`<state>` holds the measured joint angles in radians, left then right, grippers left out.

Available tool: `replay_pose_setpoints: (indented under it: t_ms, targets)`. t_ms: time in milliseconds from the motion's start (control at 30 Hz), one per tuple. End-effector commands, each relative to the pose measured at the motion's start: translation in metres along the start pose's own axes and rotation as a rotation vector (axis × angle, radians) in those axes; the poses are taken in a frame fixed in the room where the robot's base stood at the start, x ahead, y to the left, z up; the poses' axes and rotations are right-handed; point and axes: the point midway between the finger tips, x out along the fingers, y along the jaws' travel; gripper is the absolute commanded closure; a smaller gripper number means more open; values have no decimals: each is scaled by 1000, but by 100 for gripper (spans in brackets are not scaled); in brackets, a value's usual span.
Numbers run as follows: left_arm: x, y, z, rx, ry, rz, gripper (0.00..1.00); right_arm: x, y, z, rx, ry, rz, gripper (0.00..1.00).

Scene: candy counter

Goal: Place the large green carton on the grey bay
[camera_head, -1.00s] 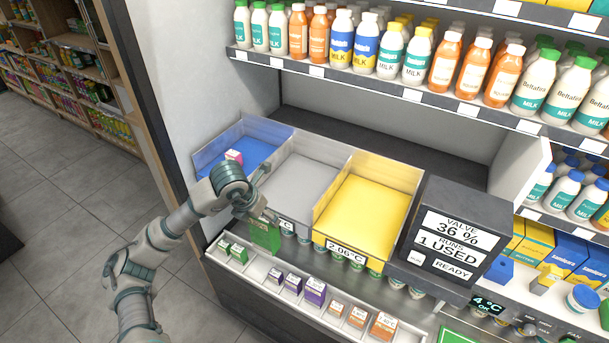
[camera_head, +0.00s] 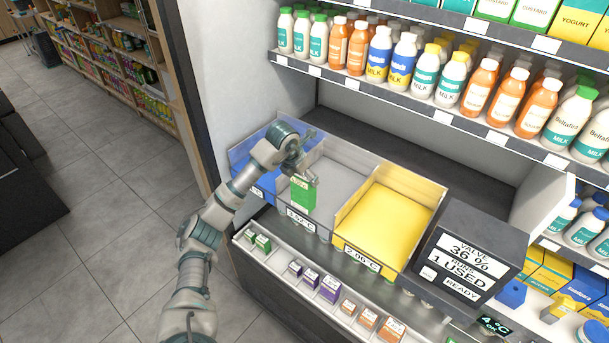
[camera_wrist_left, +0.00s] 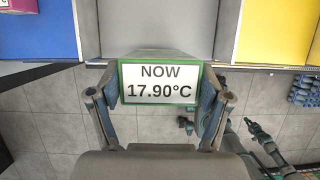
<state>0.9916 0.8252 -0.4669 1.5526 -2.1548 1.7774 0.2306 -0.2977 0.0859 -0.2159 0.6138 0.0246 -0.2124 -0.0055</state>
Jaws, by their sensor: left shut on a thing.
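My left gripper (camera_head: 304,179) is shut on the large green carton (camera_head: 303,197) and holds it upright at the front edge of the grey bay (camera_head: 345,180). In the left wrist view the left gripper (camera_wrist_left: 158,90) has a finger on each side of the carton. The carton's green-framed face (camera_wrist_left: 160,82) reads "NOW 17.90°C". The grey bay (camera_wrist_left: 150,25) lies just beyond the carton there. Whether the carton's base touches anything cannot be told. My right gripper is not in view.
The blue bay (camera_head: 245,158) is left of the grey one, partly behind my arm; the yellow bay (camera_head: 390,215) is right. A dark display box (camera_head: 470,250) stands further right. Small green, purple and orange cartons line the lower front shelf. Bottles fill the shelf above.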

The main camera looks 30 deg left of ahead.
Motion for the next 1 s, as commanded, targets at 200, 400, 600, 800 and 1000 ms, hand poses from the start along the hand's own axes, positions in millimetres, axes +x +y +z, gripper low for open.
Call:
replay_pose_setpoints:
  t_ms: [200,400,600,800,1000]
  targets:
    - [9,10,22,2,-4,0,92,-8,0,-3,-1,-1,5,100]
    - [32,18,13,0,0,-5,92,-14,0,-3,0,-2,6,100]
    - [46,22,8,-2,-5,-6,92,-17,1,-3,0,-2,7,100]
    - [47,18,7,0,1,-3,7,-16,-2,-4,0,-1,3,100]
    - [45,13,9,2,1,0,0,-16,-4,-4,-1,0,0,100]
